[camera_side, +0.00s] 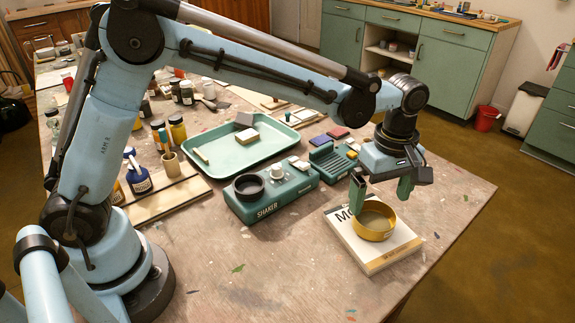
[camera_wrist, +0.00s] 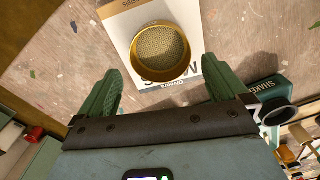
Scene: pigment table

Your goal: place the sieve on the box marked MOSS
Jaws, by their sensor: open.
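The sieve (camera_side: 373,232), a round brass-coloured ring with a mesh floor, sits flat on a white box (camera_side: 345,236).
A green shaker device (camera_side: 270,208) with a black ring stands left of the box. Several jars and bottles crowd the left. The table in front of the shaker is clear.

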